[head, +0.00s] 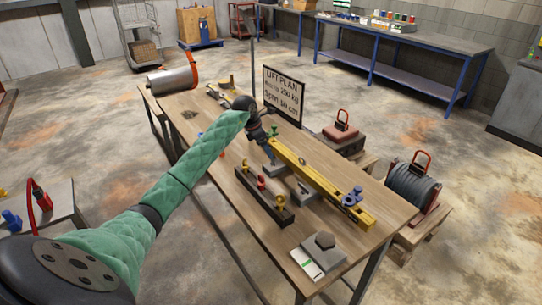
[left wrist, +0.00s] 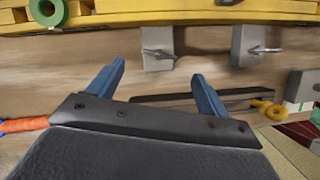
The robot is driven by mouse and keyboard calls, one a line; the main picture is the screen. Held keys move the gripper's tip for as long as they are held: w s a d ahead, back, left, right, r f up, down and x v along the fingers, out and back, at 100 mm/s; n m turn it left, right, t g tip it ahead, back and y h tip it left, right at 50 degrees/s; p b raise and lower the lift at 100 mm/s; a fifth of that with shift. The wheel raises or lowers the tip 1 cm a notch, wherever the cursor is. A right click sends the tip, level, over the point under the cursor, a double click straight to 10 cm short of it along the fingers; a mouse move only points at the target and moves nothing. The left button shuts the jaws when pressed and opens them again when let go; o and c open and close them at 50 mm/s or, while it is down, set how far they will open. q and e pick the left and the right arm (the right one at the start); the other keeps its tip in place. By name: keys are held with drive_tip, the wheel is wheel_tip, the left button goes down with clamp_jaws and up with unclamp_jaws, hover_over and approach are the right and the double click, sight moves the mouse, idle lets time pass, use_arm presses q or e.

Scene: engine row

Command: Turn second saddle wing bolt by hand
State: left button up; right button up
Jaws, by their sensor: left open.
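A yellow beam (head: 318,180) lies along the table, and its edge crosses the top of the left wrist view (left wrist: 200,16). Two grey saddle blocks stand beside it in the left wrist view, one in the middle (left wrist: 157,38) and one to the right (left wrist: 255,38). Each has a small metal wing bolt on its face, the middle one (left wrist: 158,53) and the right one (left wrist: 264,50). I cannot tell which saddle is the second. My left gripper (left wrist: 158,70) has its blue fingers apart and empty, just below the middle saddle's bolt. In the head view it is partly hidden.
A dark bar (head: 262,194) with yellow and red knobs stands near the beam. The near right holds a grey block with a card (head: 307,262).

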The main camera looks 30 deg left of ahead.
sight(272, 161)
use_arm(q)
drive_tip(key=p+x, duration=0.2)
drive_tip(key=x, duration=0.3)
drive_tip(key=shift+w+r, duration=0.1)
drive_tip(key=shift+p+x, duration=0.35)
drive_tip(key=shift+x, duration=0.5)
use_arm(e)
drive_tip(key=s+d+f, duration=0.2)
drive_tip(key=s+f, duration=0.1)
drive_tip(key=s, duration=0.1)
drive_tip(key=shift+s+f, duration=0.2)
drive_tip(key=shift+s, duration=0.15)
drive_tip(key=shift+d, duration=0.1)
use_arm(q)
drive_tip(key=c, duration=0.9)
drive_tip(key=shift+c, duration=0.5)
use_arm(e)
drive_tip(key=shift+d, duration=0.1)
